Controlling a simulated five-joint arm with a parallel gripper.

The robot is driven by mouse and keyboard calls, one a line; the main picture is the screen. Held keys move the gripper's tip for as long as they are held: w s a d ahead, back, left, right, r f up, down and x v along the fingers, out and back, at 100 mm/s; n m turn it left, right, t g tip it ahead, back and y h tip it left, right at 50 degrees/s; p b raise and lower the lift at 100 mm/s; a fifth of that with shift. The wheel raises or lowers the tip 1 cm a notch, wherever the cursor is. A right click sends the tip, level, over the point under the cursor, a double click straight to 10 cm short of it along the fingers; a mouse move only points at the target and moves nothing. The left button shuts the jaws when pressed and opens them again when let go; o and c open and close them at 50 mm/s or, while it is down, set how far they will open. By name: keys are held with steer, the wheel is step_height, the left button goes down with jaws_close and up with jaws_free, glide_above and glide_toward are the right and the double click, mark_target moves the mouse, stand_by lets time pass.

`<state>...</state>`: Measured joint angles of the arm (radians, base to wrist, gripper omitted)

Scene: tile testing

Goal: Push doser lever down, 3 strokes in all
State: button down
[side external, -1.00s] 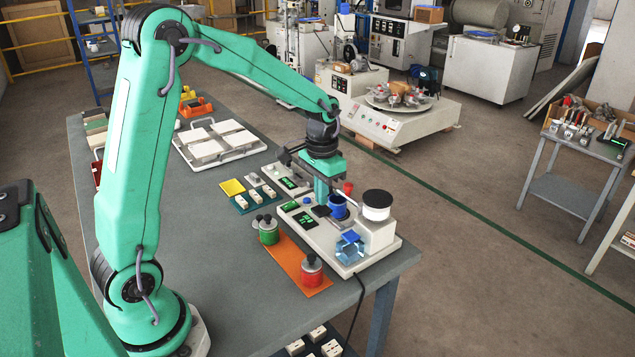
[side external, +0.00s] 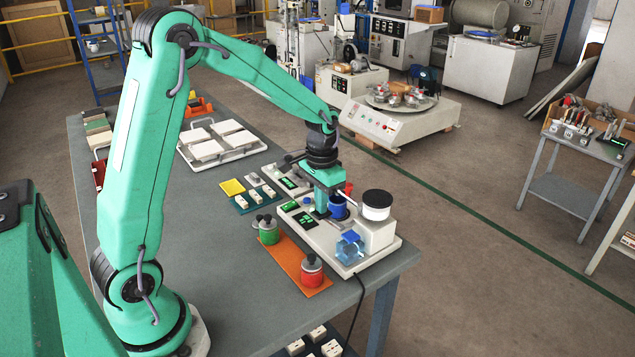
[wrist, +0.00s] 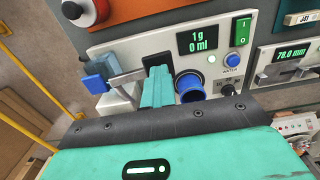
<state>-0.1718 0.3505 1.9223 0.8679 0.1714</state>
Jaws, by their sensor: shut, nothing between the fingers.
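The doser is a pale machine (side external: 318,235) at the table's right end, with a white drum (side external: 377,207) on its housing. A red knob (side external: 348,188) shows just behind my gripper (side external: 322,208). A thin pale rod, apparently the lever (side external: 346,200), runs from beside the drum toward my gripper; its near end is hidden. My gripper is shut and empty, pointing down low over the doser beside a blue cup (side external: 338,209). In the wrist view, my closed fingers (wrist: 156,80) are beside the blue cup (wrist: 190,84); contact with the lever cannot be told. The doser display (wrist: 197,43) reads 1 g, 0 ml.
A clear blue container (side external: 350,248) stands at the doser's front. A green jar (side external: 269,232) and a red jar (side external: 312,272) stand on an orange mat (side external: 290,257). White tiles (side external: 218,142) lie farther back. The grey table's middle (side external: 215,240) is clear.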

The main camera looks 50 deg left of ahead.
steer(key=shift+f, duration=0.55)
steer(key=shift+r, duration=1.75)
steer(key=shift+f, duration=0.2)
steer(key=shift+f, duration=1.5)
steer(key=shift+r, duration=1.7)
steer(key=shift+r, duration=0.15)
